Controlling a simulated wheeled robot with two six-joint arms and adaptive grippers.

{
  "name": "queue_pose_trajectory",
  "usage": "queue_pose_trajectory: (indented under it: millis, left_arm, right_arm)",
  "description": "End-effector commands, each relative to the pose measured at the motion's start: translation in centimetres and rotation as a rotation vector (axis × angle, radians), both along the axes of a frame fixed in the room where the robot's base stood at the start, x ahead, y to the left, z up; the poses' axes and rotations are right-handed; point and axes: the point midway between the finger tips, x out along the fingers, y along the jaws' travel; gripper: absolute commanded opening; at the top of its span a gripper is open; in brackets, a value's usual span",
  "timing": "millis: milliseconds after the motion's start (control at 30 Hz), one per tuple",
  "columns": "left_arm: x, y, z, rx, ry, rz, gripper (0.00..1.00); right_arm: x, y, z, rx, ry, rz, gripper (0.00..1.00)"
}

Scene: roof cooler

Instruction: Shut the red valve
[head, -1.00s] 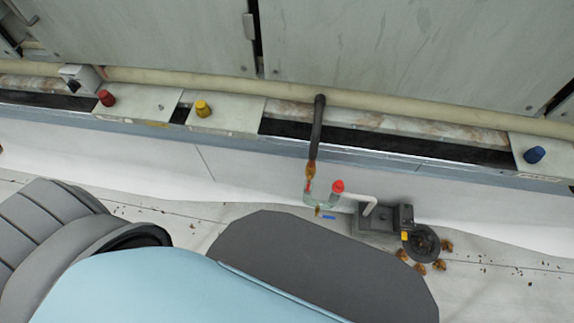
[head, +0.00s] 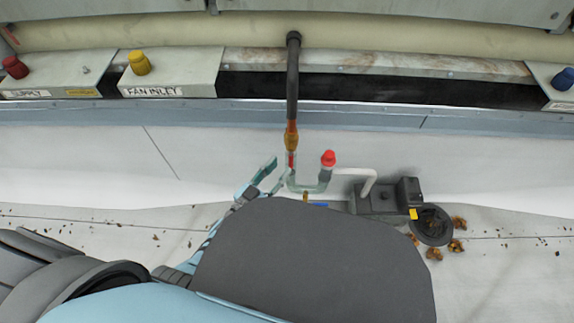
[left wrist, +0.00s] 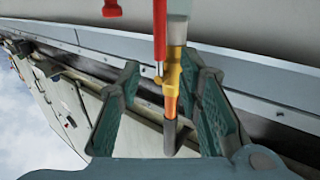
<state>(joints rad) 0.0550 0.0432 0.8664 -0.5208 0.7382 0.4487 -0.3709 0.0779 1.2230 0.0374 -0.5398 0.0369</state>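The valve is a brass-orange body (head: 291,138) on the dark pipe, with a narrow red lever (head: 291,160) lined up along the pipe. In the left wrist view the red lever (left wrist: 159,35) and yellow-orange valve body (left wrist: 172,85) lie ahead, between the finger directions. My left gripper (head: 276,173) is just left of the lever, its teal-padded fingers partly hidden by my own body. In the left wrist view the left gripper (left wrist: 168,75) is open, fingers wide apart; I cannot tell whether they touch the valve. My right gripper is not in view.
A red cap (head: 328,158) tops a short pipe right of the lever. A red knob (head: 15,67), yellow knob (head: 139,63) and blue knob (head: 563,79) sit on the ledge. A dark pump-like unit (head: 385,199) and brown leaves (head: 456,246) lie at right.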

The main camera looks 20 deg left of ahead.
Motion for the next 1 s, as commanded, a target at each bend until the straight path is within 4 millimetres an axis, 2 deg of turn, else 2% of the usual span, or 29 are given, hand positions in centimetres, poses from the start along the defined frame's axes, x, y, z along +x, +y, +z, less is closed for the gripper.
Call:
queue_pose_trajectory:
  millis: [33, 100, 200, 533, 567, 767, 1000]
  left_arm:
    - [1.2, -0.4, -0.5, 0.0, -0.002, 0.0, 0.32]
    - [2.5, -0.9, -0.4, 0.001, -0.001, 0.0, 0.32]
    - [3.6, -1.3, -0.4, 0.002, 0.002, 0.0, 0.32]
    - [4.3, -1.5, -0.1, 0.002, 0.002, 0.001, 0.32]
    - [4.3, -1.5, -0.1, 0.002, 0.002, 0.001, 0.31]
    - [4.3, -1.5, -0.1, 0.002, 0.002, 0.001, 0.0]
    - [4.3, -1.5, -0.1, 0.002, 0.002, 0.001, 0.0]
  right_arm:
    - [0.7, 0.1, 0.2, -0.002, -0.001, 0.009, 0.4]
    - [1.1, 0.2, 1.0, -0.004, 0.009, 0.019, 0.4]
    - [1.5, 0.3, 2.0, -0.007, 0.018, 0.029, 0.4]
    - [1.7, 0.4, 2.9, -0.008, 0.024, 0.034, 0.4]
    - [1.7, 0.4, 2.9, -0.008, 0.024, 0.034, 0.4]
    - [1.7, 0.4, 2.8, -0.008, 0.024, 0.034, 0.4]
    - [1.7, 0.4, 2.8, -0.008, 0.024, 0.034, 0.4]
